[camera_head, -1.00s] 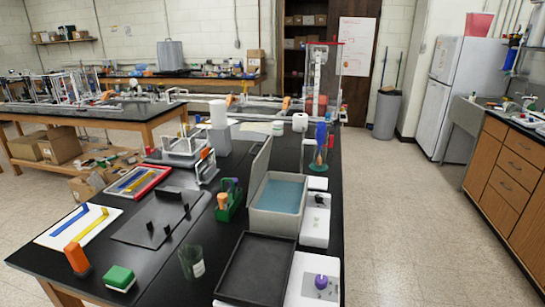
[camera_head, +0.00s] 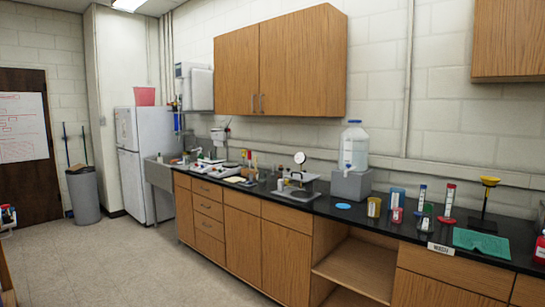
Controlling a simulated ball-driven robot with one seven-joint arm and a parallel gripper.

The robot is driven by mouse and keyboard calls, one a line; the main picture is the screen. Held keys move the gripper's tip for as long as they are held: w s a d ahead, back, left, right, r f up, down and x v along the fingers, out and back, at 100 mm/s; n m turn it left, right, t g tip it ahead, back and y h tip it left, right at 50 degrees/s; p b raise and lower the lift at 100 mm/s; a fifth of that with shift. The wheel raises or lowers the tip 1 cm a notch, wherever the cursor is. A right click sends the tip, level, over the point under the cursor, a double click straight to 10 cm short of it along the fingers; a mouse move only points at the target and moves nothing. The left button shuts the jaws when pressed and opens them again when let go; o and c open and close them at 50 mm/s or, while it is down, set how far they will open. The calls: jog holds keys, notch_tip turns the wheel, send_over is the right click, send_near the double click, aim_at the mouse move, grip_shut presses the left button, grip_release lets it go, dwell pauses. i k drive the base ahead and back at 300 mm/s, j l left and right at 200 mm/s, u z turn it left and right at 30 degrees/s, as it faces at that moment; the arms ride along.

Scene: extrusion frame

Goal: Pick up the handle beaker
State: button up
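I cannot pick out the handle beaker for certain. Several small vessels stand on the black wall counter right of centre. Among them are a yellow-tinted beaker (camera_head: 374,207) and a small red or pink vessel (camera_head: 397,215) to its right. A dark-looking clear vessel (camera_head: 424,222) stands a little further right. They are too small to show handles clearly. My gripper and arm are not in view.
The black counter (camera_head: 335,212) runs along the wall over wooden cabinets. A water jug (camera_head: 354,147) stands on a grey block (camera_head: 351,185). A green mat or tray (camera_head: 481,243) lies at right. A fridge (camera_head: 146,160) and grey bin (camera_head: 84,195) stand left. The floor (camera_head: 130,265) in front is clear.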

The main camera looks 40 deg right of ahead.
aim_at(212, 152)
jog(key=z, duration=0.7)
jog(key=u, duration=1.15)
jog(key=i+l+z, duration=0.35)
jog(key=i, duration=0.5)
jog(key=i+z, duration=0.4)
jog(key=i, duration=2.5)
